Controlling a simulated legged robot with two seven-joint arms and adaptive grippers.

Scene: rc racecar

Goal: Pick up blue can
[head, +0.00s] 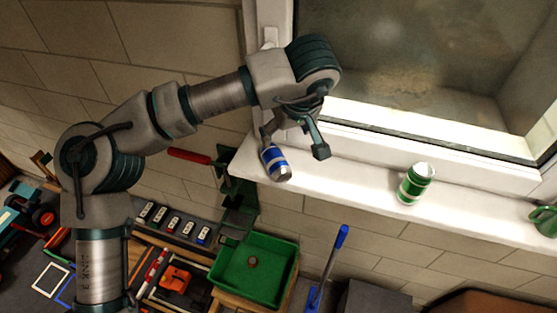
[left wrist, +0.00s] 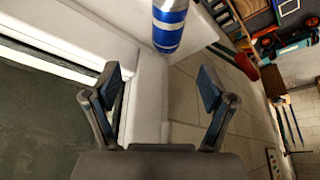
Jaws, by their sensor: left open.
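The blue can (head: 274,162), with silver-white bands, is at the left end of the white window sill (head: 340,187). It also shows at the top middle of the left wrist view (left wrist: 169,25), where its upper part is cut off by the frame edge. My left gripper (head: 294,143) is open and empty, with its fingers spread just above and beside the can in the head view. In the left wrist view the two fingers (left wrist: 160,88) are apart and the can lies beyond the fingertips, roughly between their lines. I cannot tell whether a finger touches it. My right gripper is not in view.
A green can (head: 415,184) stands farther right on the sill, and a green object (head: 544,219) is at the right edge. The window frame (head: 430,140) rises behind the sill. Below are a green tray (head: 254,270), a blue-handled tool (head: 328,265) and several tools.

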